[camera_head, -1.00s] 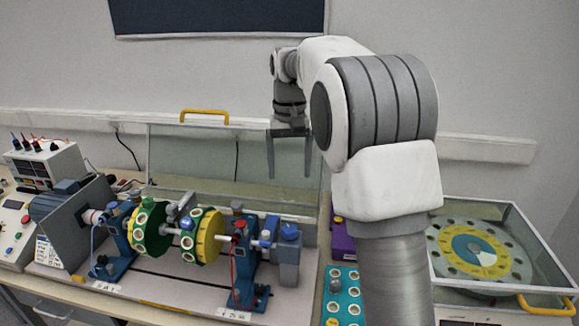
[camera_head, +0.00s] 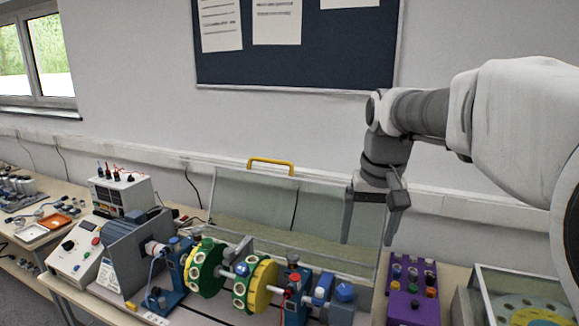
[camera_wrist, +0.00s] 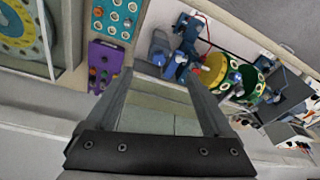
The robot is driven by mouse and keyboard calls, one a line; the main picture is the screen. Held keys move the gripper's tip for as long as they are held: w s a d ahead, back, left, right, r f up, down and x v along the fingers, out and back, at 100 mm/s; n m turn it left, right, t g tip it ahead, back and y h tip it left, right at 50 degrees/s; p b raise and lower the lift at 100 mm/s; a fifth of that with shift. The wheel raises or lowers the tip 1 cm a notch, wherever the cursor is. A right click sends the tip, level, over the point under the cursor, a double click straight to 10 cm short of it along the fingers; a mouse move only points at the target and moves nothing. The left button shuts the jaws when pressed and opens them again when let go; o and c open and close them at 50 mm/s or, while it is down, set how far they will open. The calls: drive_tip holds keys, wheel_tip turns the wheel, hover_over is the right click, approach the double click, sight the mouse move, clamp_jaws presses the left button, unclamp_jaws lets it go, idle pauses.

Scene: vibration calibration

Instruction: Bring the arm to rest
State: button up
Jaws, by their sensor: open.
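My gripper (camera_head: 368,238) hangs in the air at the right of the head view, fingers pointing down, in front of the raised clear cover behind the rotor rig. My arm reaches in from the right edge. The fingers are apart with nothing between them. In the wrist view my gripper (camera_wrist: 172,90) also shows open and empty, with a clear panel seen between the fingers. The rotor rig, with a green disc (camera_head: 205,268) and a yellow-green disc (camera_head: 256,284) on a shaft, stands below and left of my gripper, apart from it.
A purple block (camera_head: 412,290) with coloured knobs stands right of the rig. A clear-walled case (camera_head: 478,300) with a round dial is at the lower right. The clear cover (camera_head: 300,222) with a yellow handle stands upright. A white power unit (camera_head: 122,192) is at the left.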

drive_tip(key=s+f+t, duration=0.1)
drive_tip(key=s+f, duration=0.1)
drive_tip(key=s, duration=0.8)
drive_tip(key=s+f+n+t, duration=0.1)
drive_tip(key=s+f+t, duration=0.1)
drive_tip(key=s, duration=0.7)
drive_tip(key=shift+s+a+f+t, duration=0.15)
drive_tip(key=shift+s+f+t, duration=0.2)
drive_tip(key=shift+f, duration=0.15)
